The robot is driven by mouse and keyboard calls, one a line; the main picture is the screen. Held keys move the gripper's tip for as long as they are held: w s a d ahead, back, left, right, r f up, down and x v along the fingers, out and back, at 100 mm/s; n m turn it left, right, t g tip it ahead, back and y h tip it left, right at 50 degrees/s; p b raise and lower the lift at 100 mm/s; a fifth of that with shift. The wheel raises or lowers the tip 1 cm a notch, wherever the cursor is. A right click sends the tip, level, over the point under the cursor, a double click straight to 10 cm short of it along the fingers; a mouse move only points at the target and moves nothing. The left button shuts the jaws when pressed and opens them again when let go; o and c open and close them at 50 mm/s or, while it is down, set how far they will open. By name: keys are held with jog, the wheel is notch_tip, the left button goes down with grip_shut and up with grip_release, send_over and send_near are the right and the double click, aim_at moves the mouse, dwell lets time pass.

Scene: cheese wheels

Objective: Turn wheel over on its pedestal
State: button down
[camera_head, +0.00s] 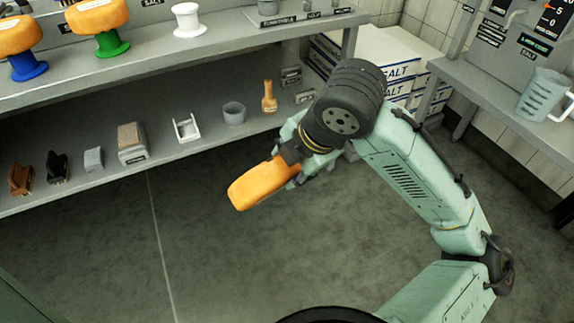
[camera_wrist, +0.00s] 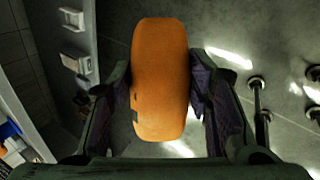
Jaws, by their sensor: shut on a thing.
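My gripper (camera_wrist: 160,92) is shut on an orange cheese wheel (camera_head: 258,185) and holds it in the air, tilted, in front of the shelves. The wheel also shows in the wrist view (camera_wrist: 160,50), edge-on between the two fingers. In the head view the arm hides part of the fingers. A white pedestal (camera_head: 188,21) stands empty on the upper shelf. To its left, a green pedestal (camera_head: 112,43) and a blue pedestal (camera_head: 28,67) each bear an orange wheel, the green one's wheel (camera_head: 97,14) and the blue one's wheel (camera_head: 18,36).
The upper shelf (camera_head: 190,62) overhangs a lower shelf (camera_head: 210,146) with brushes, a cup (camera_head: 234,113) and small blocks. Salt boxes (camera_head: 392,68) are stacked behind my arm. A counter with a jug (camera_head: 543,95) is at right. The floor below the wheel is clear.

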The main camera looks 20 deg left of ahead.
jog(key=shift+s+d+f+t+y+b, duration=0.1)
jog(key=shift+d+f+t+y+b, duration=0.35)
jog(key=shift+b, duration=0.65)
jog(key=shift+s+d+f+t+y+b, duration=0.15)
jog(key=shift+y+b, duration=0.5)
jog(key=shift+b, duration=0.45)
jog(key=shift+a+b, duration=0.1)
jog(key=shift+b, duration=0.2)
jog(key=y+b, duration=0.1)
jog(key=b, duration=0.3)
jog(key=d+f+t+y+b, duration=0.1)
jog(key=y+b, duration=0.1)
jog(key=b, duration=0.3)
jog(key=shift+s+f+t, duration=0.1)
jog(key=shift+s+t, duration=0.2)
jog(key=f+t+y+b, duration=0.1)
jog(key=b, duration=0.4)
jog(key=f+t+y+b, duration=0.1)
jog(key=y+b, duration=0.1)
jog(key=b, duration=0.3)
jog(key=d+f+y+b, duration=0.1)
jog(key=y+b, duration=0.1)
jog(key=b, duration=0.4)
jog(key=shift+s+t, duration=0.2)
jog(key=shift+t, duration=0.2)
jog(key=shift+y+b, duration=0.3)
jog(key=shift+b, duration=0.45)
jog(key=shift+r, duration=0.1)
